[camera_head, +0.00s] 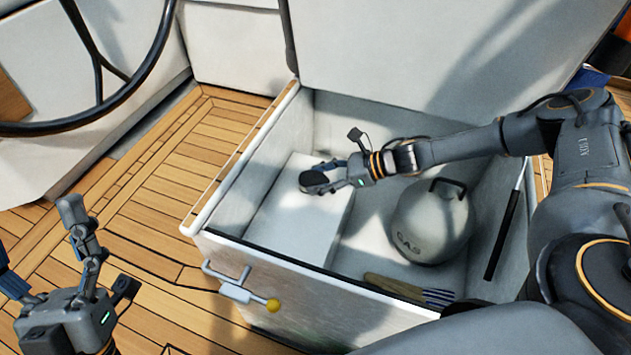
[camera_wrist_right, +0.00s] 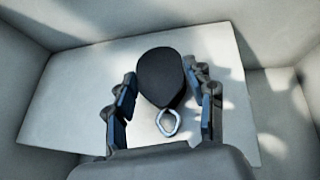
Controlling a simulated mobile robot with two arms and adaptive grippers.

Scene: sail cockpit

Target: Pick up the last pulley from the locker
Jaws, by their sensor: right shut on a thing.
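The pulley (camera_wrist_right: 160,80) is a dark rounded block with a pale metal ring at its near end. In the right wrist view it sits between the two fingers of my right gripper (camera_wrist_right: 162,105). In the head view my right gripper (camera_head: 338,176) reaches into the open locker (camera_head: 225,200), and the dark pulley (camera_head: 317,179) shows at its fingertips, over a pale raised panel (camera_head: 300,212). I cannot tell whether the pulley touches the panel. My left gripper (camera_head: 85,235) is at the lower left, outside the locker, with its fingers apart and empty.
A latch (camera_head: 240,286) with a yellow knob is on the front. The steering wheel (camera_head: 100,75) is at upper left, above the teak floor (camera_head: 160,210).

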